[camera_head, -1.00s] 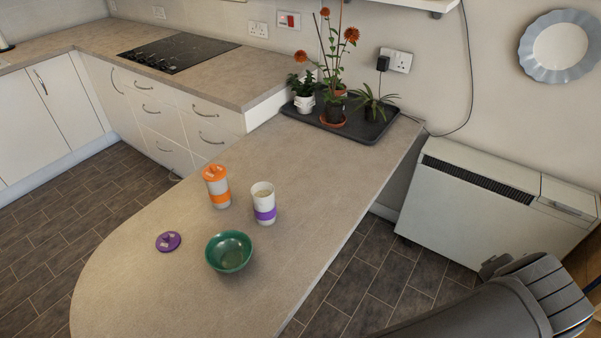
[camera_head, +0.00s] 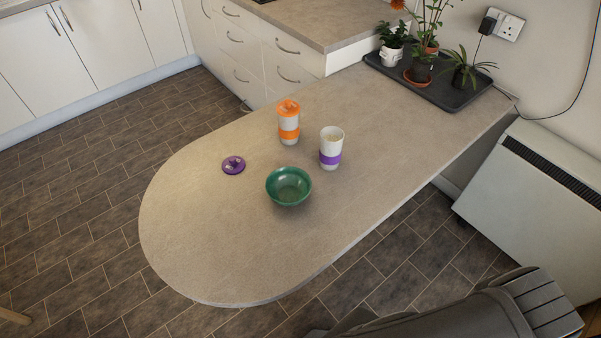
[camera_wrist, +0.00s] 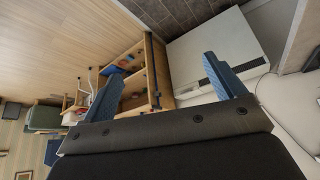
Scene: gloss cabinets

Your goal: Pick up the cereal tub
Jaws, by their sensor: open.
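Two tub-like containers stand upright on the counter in the head view. One is a white tub with an orange lid and orange band (camera_head: 289,122). The other is a white tub with a purple band (camera_head: 330,148), open, with something pale inside. No label shows which is the cereal tub. A purple lid (camera_head: 233,165) lies flat to their left. A green bowl (camera_head: 289,186) sits in front of them. My gripper (camera_wrist: 165,88) shows in the wrist view with its two blue fingers wide apart and nothing between them. The wrist view shows neither tub.
The rounded counter (camera_head: 210,245) is clear at its front and left. A dark tray (camera_head: 440,93) with potted plants stands at the back right. A white heater (camera_head: 545,190) stands on the floor at the right. My arm shows at the bottom right of the head view.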

